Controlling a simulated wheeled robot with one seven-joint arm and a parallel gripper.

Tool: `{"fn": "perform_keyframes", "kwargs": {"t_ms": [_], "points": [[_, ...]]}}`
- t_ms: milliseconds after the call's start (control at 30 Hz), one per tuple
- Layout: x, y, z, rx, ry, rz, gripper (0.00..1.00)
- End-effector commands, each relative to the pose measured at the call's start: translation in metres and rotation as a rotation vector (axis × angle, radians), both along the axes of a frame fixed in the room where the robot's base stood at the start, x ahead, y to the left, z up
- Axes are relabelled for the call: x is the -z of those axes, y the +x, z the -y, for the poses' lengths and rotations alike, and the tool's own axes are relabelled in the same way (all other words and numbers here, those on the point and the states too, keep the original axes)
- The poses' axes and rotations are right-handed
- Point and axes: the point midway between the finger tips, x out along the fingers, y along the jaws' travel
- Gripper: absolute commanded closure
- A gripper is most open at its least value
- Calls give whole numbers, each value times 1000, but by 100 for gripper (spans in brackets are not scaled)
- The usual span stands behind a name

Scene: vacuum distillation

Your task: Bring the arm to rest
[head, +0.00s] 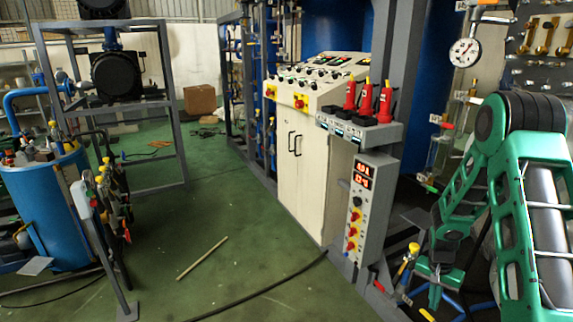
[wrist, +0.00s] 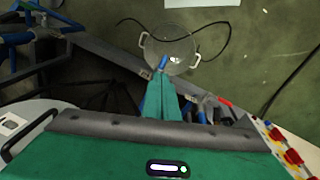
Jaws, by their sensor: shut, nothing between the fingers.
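My arm, green with dark joints, stands at the right of the head view, beside the grey control box. It is folded, with its lower end hanging down at the right. My gripper (wrist: 160,92) shows in the wrist view as green fingers close together, with nothing held between them. A small blue part shows at the fingertips; I cannot tell whether it belongs to the fingers or lies beyond them. In the head view the end of the arm (head: 438,268) is low, near a yellow-handled valve (head: 413,249); I cannot tell whether they touch.
A grey box with red and yellow switches (head: 358,215) stands left of my arm. A white control cabinet (head: 305,170) stands behind it. A round pan with two handles (wrist: 183,62) lies below the fingers in the wrist view. A black hose (head: 262,291) crosses the open green floor.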

Motion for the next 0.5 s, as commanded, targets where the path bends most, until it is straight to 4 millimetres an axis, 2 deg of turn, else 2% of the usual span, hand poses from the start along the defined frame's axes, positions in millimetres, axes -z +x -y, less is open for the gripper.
{"fn": "perform_keyframes", "kwargs": {"t_ms": [33, 200, 500], "points": [[-23, -4, 3, -7, -5, 4, 100], [-84, -28, 7, -36, -11, -4, 100], [-177, -87, 5, -83, -2, -15, 100]]}}
